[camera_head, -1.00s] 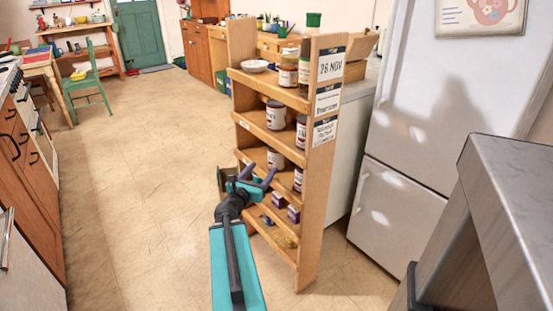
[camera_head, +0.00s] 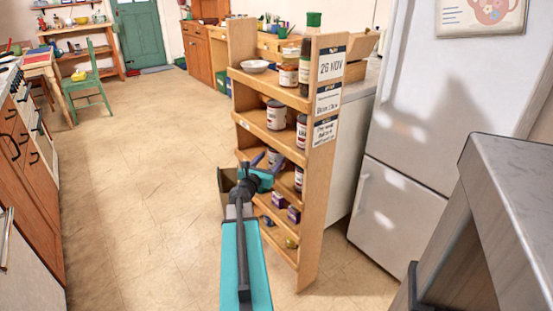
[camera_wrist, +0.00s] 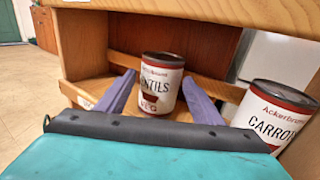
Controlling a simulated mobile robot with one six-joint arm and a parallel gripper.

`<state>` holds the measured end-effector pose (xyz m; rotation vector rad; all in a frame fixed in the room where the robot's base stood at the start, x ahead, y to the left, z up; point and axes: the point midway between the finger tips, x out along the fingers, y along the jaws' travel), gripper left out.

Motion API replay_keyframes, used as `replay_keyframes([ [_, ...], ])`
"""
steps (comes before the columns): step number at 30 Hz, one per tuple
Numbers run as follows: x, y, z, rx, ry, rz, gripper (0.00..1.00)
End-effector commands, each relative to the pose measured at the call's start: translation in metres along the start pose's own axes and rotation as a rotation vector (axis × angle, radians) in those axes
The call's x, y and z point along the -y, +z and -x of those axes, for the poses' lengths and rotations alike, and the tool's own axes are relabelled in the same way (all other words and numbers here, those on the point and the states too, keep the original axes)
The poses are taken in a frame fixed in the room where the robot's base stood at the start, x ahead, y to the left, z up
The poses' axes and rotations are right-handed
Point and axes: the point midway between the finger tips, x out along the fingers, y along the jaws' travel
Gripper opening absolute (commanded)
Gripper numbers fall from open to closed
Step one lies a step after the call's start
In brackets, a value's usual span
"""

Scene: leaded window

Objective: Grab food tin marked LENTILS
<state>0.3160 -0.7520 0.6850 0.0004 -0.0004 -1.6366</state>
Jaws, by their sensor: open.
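In the head view my gripper (camera_head: 268,165) is at the third shelf of the rack and hides most of the tin.
A CARROTS tin (camera_wrist: 275,118) stands close to the right of my right finger. A shelf board (camera_wrist: 200,12) runs just above. The wooden rack (camera_head: 314,215) holds several other tins and small boxes. A white fridge (camera_head: 405,130) stands to the right; the floor (camera_head: 140,200) on the left is clear.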

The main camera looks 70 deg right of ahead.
Motion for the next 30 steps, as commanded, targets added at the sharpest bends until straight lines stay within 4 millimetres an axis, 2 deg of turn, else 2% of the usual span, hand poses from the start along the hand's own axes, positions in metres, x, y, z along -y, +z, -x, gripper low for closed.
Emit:
replay_keyframes([
  [14,0.001,0.000,-0.005,0.000,-0.002,0.000,0.61],
  [30,0.002,-0.002,-0.051,0.000,-0.001,0.000,0.61],
])
